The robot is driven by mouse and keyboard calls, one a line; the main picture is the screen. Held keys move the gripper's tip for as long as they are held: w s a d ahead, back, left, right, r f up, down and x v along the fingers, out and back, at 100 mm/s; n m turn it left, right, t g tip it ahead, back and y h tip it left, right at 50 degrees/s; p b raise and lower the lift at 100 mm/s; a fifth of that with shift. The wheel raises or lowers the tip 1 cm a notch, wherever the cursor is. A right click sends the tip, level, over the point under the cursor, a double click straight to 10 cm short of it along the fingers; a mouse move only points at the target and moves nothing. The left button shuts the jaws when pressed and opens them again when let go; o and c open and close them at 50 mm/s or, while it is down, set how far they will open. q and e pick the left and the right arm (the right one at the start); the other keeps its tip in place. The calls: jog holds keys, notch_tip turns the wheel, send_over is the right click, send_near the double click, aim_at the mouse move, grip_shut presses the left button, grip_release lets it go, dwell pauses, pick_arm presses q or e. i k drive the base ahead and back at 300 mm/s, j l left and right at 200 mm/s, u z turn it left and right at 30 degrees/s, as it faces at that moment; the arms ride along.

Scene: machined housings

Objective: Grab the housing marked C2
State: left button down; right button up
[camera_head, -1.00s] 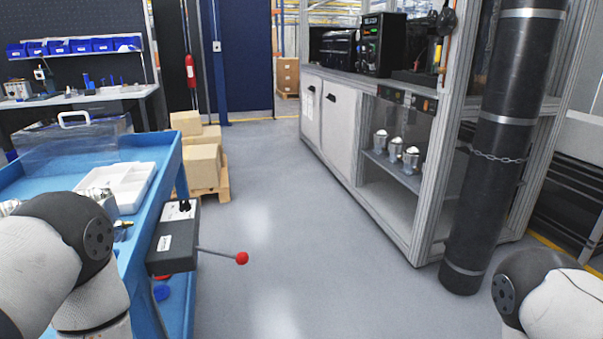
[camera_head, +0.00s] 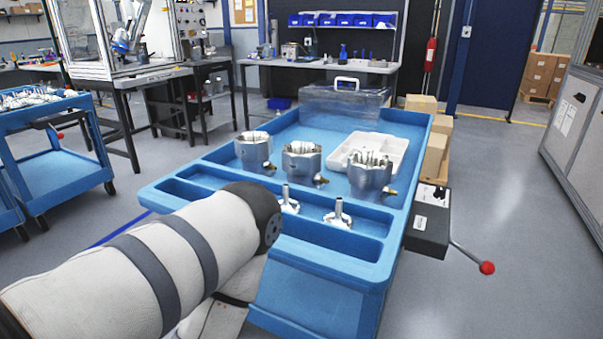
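Three machined metal housings stand upright in a row on the blue cart (camera_head: 165,196): a left housing (camera_head: 253,150), a middle housing (camera_head: 302,162) and a right housing (camera_head: 370,176). Each has a small brass fitting low on its right side. No marking is legible on any of them, so I cannot tell which is C2. My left arm reaches in from the lower left in front of the cart, its covered links hiding part of the near tray. Neither of my grippers shows in the head view.
Two small metal parts with stems, one (camera_head: 338,214) clear and one (camera_head: 288,201) beside my arm, sit in the cart's front compartment. A white tray (camera_head: 400,146) and clear case (camera_head: 343,103) lie behind. A red-knobbed lever (camera_head: 487,267) sticks out right. Floor at right is clear.

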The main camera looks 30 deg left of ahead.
aim_at(368, 173)
jog(key=j+u, duration=0.6)
jog(key=j, duration=0.2)
jog(key=k+j+z, duration=0.15)
jog(key=j, duration=0.3)
jog(key=k+j+z, duration=0.1)
jog(key=j, duration=0.3)
jog(key=k+j+z, duration=0.15)
jog(key=j, duration=0.25)
jog(key=k+j+z, duration=0.1)
jog(key=j, duration=0.3)
jog(key=k, duration=0.1)
